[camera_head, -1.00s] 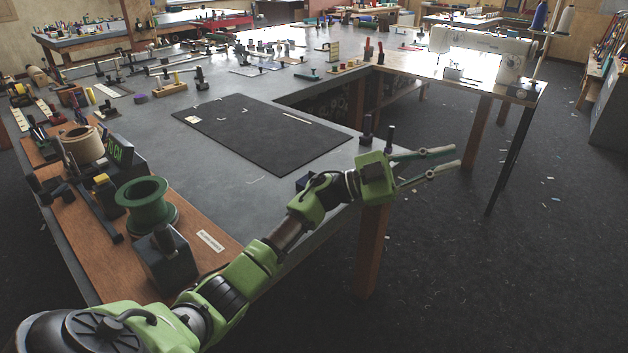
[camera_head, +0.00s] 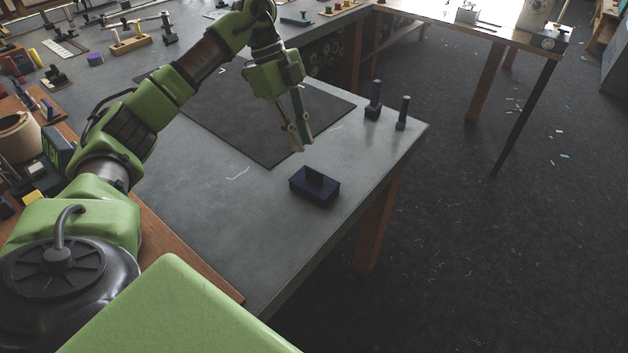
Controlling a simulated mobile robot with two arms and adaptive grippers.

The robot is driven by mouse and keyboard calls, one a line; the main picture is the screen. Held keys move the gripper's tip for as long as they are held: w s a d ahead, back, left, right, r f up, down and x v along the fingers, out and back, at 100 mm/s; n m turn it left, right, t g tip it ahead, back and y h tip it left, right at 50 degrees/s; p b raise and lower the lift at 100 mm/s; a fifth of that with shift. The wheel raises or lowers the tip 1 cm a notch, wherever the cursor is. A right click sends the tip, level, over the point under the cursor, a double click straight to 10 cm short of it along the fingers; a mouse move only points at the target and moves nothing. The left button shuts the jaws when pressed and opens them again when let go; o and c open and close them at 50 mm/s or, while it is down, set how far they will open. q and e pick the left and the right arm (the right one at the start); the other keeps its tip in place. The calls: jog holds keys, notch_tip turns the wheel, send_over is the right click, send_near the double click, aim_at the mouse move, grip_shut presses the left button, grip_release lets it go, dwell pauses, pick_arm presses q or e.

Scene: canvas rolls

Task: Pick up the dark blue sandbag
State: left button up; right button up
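My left gripper (camera_head: 302,146) points down over the table, just above and behind the sandbag in the picture. Its two fingers are apart, seen nearly edge-on, with nothing between them. It does not appear to touch the sandbag. My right gripper is not in view.
Two dark upright posts (camera_head: 374,102) stand at the table's right corner. A black mat (camera_head: 215,115) lies behind the sandbag, partly hidden by my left arm. The tabletop left of the sandbag is clear. The table edge drops to the floor at right.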

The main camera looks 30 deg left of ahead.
aim_at(314, 170)
pick_arm(q)
jog(key=x, duration=0.3)
jog(key=shift+w+a+f, duration=0.1)
jog(key=shift+f, duration=0.1)
jog(key=shift+p+x, duration=0.3)
jog(key=shift+x, duration=0.65)
jog(key=x, duration=0.2)
jog(key=p+x, duration=0.1)
jog(key=x, duration=0.1)
jog(key=shift+w+f, duration=0.15)
jog(key=shift+w, duration=0.1)
jog(key=shift+f, duration=0.15)
grip_shut()
jog(key=shift+w, duration=0.1)
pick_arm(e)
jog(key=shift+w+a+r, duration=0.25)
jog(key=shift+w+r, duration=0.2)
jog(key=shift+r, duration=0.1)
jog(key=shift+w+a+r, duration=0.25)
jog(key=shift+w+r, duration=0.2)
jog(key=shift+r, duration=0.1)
pick_arm(q)
jog(key=shift+r, duration=0.25)
